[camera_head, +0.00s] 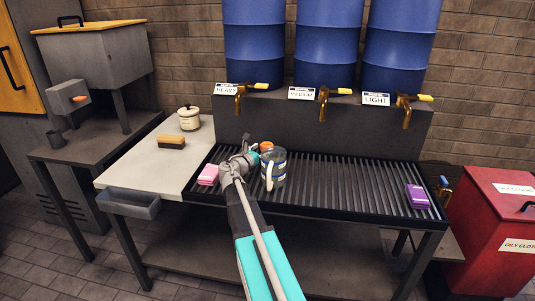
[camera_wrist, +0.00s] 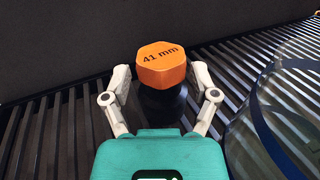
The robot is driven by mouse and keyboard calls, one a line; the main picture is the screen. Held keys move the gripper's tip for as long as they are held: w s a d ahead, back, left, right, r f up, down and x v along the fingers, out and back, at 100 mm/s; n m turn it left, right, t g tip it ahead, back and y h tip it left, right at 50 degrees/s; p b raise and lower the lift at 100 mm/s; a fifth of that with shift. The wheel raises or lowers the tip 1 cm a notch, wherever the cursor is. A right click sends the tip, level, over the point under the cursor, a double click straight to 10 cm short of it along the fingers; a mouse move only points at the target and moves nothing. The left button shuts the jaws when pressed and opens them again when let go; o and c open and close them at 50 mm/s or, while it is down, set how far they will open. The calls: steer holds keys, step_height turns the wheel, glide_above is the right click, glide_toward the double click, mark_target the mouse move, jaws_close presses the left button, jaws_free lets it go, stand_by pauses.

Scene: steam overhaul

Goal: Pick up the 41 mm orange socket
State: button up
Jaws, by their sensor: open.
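The orange socket (camera_wrist: 162,64), marked "41 mm", stands upright on the black slatted grate, with a dark lower body under its orange top. In the head view its orange top (camera_head: 266,146) shows just past my gripper, beside the clear jug. My gripper (camera_wrist: 160,86) is open in the wrist view, with one finger on each side of the socket. Whether the fingers touch it I cannot tell. In the head view my gripper (camera_head: 246,152) reaches over the grate, and my arm partly hides the area.
A clear jug (camera_head: 278,168) stands close right of the socket; its curved wall also shows in the wrist view (camera_wrist: 285,120). A pink block (camera_head: 208,175) lies left, a purple one (camera_head: 417,196) far right. Brass taps (camera_head: 323,104) overhang the grate (camera_head: 350,185). The grate's right-centre is clear.

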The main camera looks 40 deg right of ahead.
mark_target(270, 143)
steer(key=shift+x, duration=2.6)
steer(key=c, duration=1)
